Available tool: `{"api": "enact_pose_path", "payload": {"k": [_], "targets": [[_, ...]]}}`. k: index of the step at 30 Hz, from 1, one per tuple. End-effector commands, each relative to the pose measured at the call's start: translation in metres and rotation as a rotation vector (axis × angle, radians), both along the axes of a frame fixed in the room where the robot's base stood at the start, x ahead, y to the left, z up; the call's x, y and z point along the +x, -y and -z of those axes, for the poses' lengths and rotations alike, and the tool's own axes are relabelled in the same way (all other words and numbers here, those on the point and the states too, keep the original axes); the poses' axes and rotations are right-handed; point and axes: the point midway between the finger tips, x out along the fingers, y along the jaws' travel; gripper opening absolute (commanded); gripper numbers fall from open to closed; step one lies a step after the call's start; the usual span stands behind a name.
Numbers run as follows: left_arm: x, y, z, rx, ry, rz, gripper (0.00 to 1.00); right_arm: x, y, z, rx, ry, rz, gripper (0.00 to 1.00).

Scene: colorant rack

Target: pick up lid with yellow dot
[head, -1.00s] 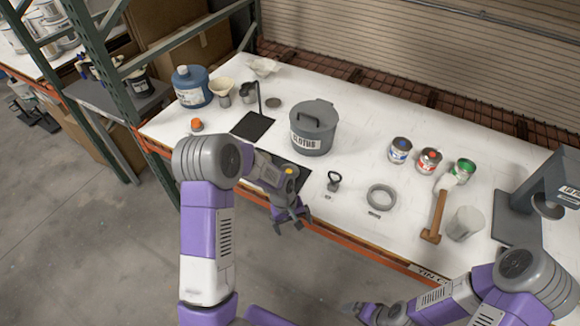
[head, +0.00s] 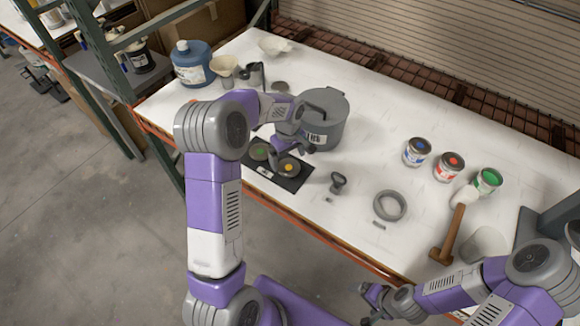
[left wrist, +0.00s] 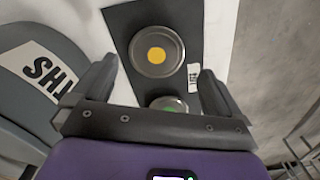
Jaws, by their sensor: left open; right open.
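The lid with the yellow dot (head: 289,167) is a round grey disc lying on a black mat (head: 293,183). It also shows in the left wrist view (left wrist: 157,51), ahead of the fingers. A second lid with a green dot (head: 258,151) lies on the same mat, partly hidden by my gripper's palm in the left wrist view (left wrist: 169,104). My left gripper (head: 282,147) is open and empty above the mat, apart from both lids. Its two fingers also show in the left wrist view (left wrist: 157,92). My right gripper (head: 375,304) is open near the bottom, away from the table objects.
A grey lidded bin (head: 327,118) stands close beside the left gripper. A blue jug (head: 192,64) stands at the back left.

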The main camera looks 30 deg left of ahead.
Motion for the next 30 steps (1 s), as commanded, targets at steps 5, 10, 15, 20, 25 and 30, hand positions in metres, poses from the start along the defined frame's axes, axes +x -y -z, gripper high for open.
{"api": "enact_pose_path", "payload": {"k": [5, 10, 15, 20, 25, 30], "targets": [[0.002, -0.001, 0.029, -0.002, -0.003, 0.002, 1.0, 0.0, 0.0, -0.001, 0.0, 0.001, 0.0, 1.0], [0.003, -0.001, 0.046, -0.002, -0.001, 0.001, 1.0, 0.001, 0.0, 0.0, 0.0, 0.001, 0.0, 1.0], [0.003, -0.001, 0.048, -0.001, 0.0, 0.002, 1.0, 0.0, 0.0, 0.0, 0.0, 0.001, 0.0, 1.0], [0.003, 0.0, 0.048, -0.001, 0.0, 0.002, 0.89, 0.0, 0.0, 0.0, 0.0, 0.001, 0.0, 1.0], [0.003, -0.001, 0.048, -0.001, 0.0, 0.003, 0.63, 0.0, 0.0, 0.0, 0.0, 0.001, 0.0, 1.0], [0.003, -0.001, 0.048, -0.001, 0.0, 0.003, 0.54, 0.0, 0.0, 0.0, 0.0, 0.001, 0.0, 1.0]]}}
